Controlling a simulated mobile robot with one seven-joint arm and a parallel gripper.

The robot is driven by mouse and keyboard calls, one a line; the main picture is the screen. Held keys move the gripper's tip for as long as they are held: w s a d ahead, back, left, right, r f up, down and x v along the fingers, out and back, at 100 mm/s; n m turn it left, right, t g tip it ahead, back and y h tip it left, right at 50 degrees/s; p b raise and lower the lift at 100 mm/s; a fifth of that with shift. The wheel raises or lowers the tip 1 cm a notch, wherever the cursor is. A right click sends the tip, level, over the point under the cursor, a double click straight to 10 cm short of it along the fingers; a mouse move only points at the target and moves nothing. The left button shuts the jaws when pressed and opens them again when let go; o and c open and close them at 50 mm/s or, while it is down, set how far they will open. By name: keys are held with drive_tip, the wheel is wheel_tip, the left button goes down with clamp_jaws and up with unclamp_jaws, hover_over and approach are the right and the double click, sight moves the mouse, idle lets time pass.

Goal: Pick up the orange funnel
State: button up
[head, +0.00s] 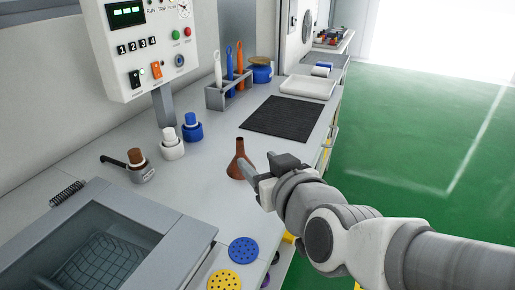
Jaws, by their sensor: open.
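The orange funnel (239,166) looks brownish-orange and stands on the light grey bench with its wide end down and its narrow spout up. My gripper (257,168) is just to the right of the funnel, with its fingers pointing left toward it. The gripper is open and holds nothing that I can see. The funnel's right edge lies close to a fingertip; I cannot tell whether they touch.
A black ribbed mat (282,119) lies behind the funnel. Blue-capped (192,129) and white-capped (171,146) bottles stand left, near a control panel (146,45). Blue (243,250) and yellow (224,281) perforated discs lie in front. A grey basin (150,215) is front left.

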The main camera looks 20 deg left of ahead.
sight(242, 147)
drive_tip(key=shift+p+x, duration=1.65)
drive_tip(key=shift+x, duration=0.5)
drive_tip(key=w+a+p, duration=0.1)
drive_tip(key=p, duration=0.2)
drive_tip(key=shift+w+p, duration=0.15)
drive_tip(key=shift+p, duration=0.15)
drive_tip(key=p, duration=0.3)
drive_tip(key=shift+w+a+f, duration=0.25)
drive_tip(key=shift+w+a, duration=0.1)
drive_tip(key=shift+x, duration=1)
drive_tip(key=shift+b+x, duration=0.65)
drive_tip(key=shift+x, duration=2.2)
drive_tip(key=shift+a+r, duration=0.1)
drive_tip(key=shift+r, duration=0.1)
clamp_jaws()
